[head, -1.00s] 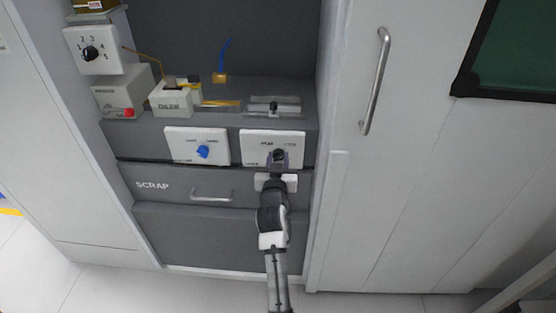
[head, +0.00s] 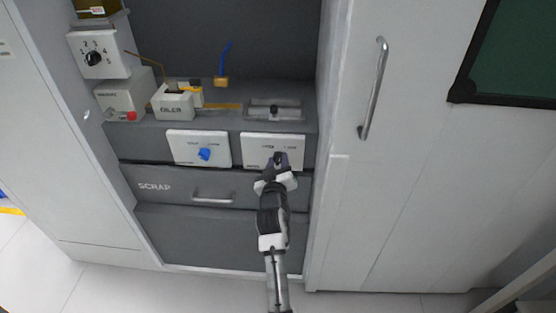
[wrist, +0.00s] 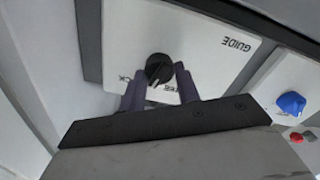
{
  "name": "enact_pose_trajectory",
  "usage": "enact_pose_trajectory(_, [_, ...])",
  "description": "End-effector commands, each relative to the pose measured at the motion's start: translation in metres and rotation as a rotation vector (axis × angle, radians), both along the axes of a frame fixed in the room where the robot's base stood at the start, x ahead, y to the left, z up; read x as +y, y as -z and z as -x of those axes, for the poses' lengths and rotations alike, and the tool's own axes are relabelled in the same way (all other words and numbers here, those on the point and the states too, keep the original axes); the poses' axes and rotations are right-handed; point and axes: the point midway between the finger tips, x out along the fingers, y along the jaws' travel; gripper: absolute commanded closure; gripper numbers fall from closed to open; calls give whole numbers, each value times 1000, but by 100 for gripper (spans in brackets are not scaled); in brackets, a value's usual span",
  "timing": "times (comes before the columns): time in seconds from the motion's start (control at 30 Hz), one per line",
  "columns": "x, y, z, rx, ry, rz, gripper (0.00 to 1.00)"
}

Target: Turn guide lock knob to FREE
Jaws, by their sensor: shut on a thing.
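The guide lock knob (wrist: 157,67) is a small black round knob on a white panel (wrist: 195,28) marked GUIDE, upside down in the wrist view. Labels beside the knob are partly covered by my fingers; the ends of LOCK and FREE show. My gripper (wrist: 160,80) is shut on the knob, with one dark finger on each side. In the head view my gripper (head: 281,160) reaches up to the right-hand white panel (head: 258,148) and mostly hides the knob. I cannot clearly tell which label the knob points to.
A second white panel with a blue knob (head: 204,154) sits just left. Below is the SCRAP drawer with its handle (head: 212,198). An OILER box (head: 173,103) and a metal fixture (head: 274,110) stand on the ledge above. A tall cabinet door handle (head: 374,88) is at right.

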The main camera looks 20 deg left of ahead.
Motion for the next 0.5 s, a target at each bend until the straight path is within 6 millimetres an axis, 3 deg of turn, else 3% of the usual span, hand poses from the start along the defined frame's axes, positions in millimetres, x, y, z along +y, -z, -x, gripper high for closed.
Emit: enact_pose_trajectory(0.5, [1, -1, 1, -133, -1, 474, 91])
